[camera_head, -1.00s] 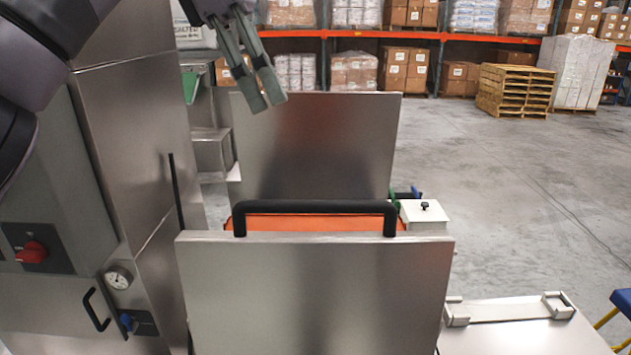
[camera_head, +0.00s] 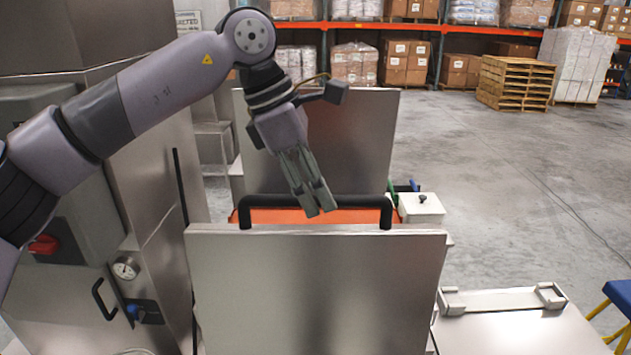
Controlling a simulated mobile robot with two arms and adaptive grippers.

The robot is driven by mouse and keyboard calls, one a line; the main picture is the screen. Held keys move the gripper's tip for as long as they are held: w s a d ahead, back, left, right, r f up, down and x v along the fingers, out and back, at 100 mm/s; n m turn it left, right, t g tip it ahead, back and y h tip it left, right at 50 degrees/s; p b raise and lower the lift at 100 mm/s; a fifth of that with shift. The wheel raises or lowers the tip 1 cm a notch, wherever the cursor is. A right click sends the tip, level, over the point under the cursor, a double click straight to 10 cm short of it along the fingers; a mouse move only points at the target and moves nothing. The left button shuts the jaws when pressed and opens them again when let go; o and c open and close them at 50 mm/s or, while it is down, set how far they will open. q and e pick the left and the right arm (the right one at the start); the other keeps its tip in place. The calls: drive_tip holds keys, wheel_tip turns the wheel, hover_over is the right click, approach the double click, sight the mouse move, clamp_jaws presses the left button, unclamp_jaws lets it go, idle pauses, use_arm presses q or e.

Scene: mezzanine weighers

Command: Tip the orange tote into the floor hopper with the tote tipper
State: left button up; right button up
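The orange tote (camera_head: 290,216) shows as a narrow strip between two upright steel panels, the near panel (camera_head: 315,290) and the far panel (camera_head: 350,130); most of it is hidden. A black handle bar (camera_head: 350,201) spans just above the tote, behind the near panel's top edge. My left gripper (camera_head: 319,208) points down, its fingertips overlapping the middle of the bar in the picture. The fingers look close together; I cannot tell whether they touch the bar or lie around it. My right gripper is out of view. I cannot make out the floor hopper for sure.
A steel cabinet with a red switch (camera_head: 44,244), gauge (camera_head: 126,268) and black handle (camera_head: 103,298) stands left. A white box with a dark knob (camera_head: 421,207) sits right of the tote. A steel table (camera_head: 520,335) is lower right, a blue stool (camera_head: 619,296) beyond. Floor behind is open.

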use_arm(q)
drive_tip(key=shift+w+f, duration=0.15)
drive_tip(key=c, duration=0.4)
clamp_jaws()
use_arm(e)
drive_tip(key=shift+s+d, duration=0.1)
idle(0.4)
